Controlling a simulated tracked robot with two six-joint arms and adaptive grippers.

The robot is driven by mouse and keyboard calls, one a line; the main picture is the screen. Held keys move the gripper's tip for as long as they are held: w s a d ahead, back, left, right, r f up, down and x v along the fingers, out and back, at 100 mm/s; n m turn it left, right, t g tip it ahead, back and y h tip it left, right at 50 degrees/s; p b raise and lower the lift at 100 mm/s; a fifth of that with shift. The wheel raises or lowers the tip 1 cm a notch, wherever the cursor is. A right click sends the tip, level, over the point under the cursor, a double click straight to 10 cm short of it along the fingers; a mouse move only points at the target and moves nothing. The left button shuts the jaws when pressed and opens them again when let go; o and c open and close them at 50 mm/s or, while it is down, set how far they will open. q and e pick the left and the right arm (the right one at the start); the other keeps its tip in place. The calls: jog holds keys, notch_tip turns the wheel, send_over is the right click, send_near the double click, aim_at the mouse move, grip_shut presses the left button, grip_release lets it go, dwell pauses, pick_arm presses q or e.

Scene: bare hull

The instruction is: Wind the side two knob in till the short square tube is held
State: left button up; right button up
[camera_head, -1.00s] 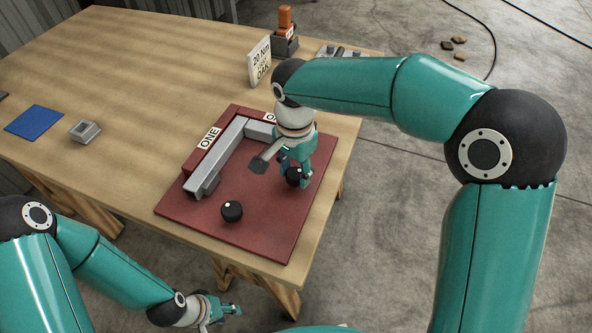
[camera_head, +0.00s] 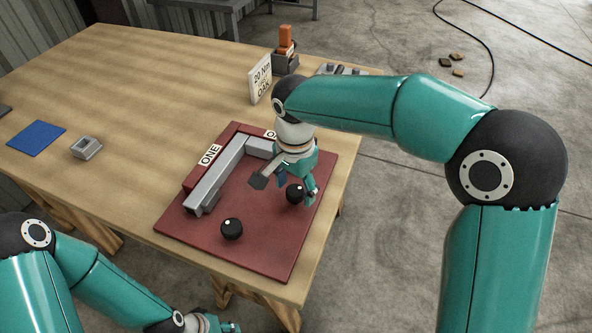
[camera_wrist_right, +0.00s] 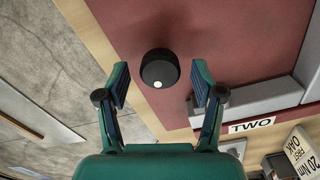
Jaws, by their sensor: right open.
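My right gripper (camera_head: 283,186) is open above the red plate (camera_head: 262,226). Its fingers stand on either side of a black knob (camera_head: 295,193), apart from it. In the right wrist view the knob (camera_wrist_right: 160,68) lies between and just beyond the open fingertips (camera_wrist_right: 160,80), on the side of the label TWO (camera_wrist_right: 250,126). A short grey square tube (camera_head: 87,147) lies on the table, left of the plate. The gripper and arm hide part of the plate and the TWO label in the head view. My left gripper (camera_head: 215,325) is cut off at the bottom edge.
Grey rails (camera_head: 217,172) form a corner on the plate, with a label ONE (camera_head: 210,155). A second black knob (camera_head: 231,229) stands at the front. A blue mat (camera_head: 36,138), a sign (camera_head: 260,79) and an orange-handled item (camera_head: 286,48) stand farther off. The table's middle is clear.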

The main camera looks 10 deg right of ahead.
aim_at(296, 191)
notch_tip(296, 191, up, 11)
jog(key=shift+r, duration=0.15)
dwell(0.7)
